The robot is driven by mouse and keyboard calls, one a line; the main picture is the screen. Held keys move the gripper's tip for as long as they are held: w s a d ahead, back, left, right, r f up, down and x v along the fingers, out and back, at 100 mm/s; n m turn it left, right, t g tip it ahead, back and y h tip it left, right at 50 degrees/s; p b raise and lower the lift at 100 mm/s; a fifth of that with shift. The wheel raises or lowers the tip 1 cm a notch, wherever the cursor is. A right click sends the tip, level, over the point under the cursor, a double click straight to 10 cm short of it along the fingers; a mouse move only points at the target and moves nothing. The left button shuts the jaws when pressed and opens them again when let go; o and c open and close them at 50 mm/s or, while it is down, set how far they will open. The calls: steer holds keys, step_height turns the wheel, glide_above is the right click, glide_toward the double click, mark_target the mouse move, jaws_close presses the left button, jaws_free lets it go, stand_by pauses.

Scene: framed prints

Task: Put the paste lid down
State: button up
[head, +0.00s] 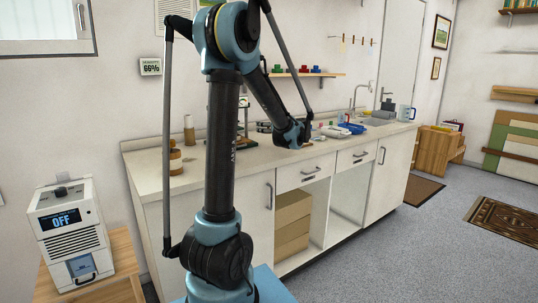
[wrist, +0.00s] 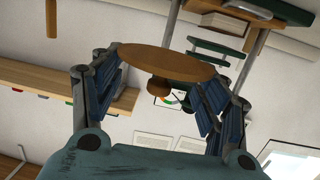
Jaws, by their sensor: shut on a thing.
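The paste lid (wrist: 165,62) is a round brown disc with a small knob, seen in the wrist view. My gripper (wrist: 160,72) is shut on it, with one finger at each side of the disc. In the head view my gripper (head: 297,139) is over the pale counter (head: 240,162), near its front edge. The lid is too small there to make out clearly, and I cannot tell how high it is above the counter.
A brown bottle (head: 175,160) and a slimmer bottle (head: 189,132) stand on the left of the counter. Bare counter lies left of my gripper.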

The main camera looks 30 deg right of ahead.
mark_target(271, 152)
steer(key=shift+s+d, duration=0.35)
steer(key=shift+d, duration=0.2)
steer(key=shift+f, duration=0.15)
step_height(271, 152, down, 10)
steer(key=shift+r, duration=0.15)
steer(key=o, duration=1)
steer(key=shift+c, duration=0.2)
steer(key=shift+s, duration=0.1)
steer(key=s+r, duration=0.1)
steer(key=s, duration=1)
steer(key=shift+s+r, duration=0.35)
steer(key=shift+s, duration=0.05)
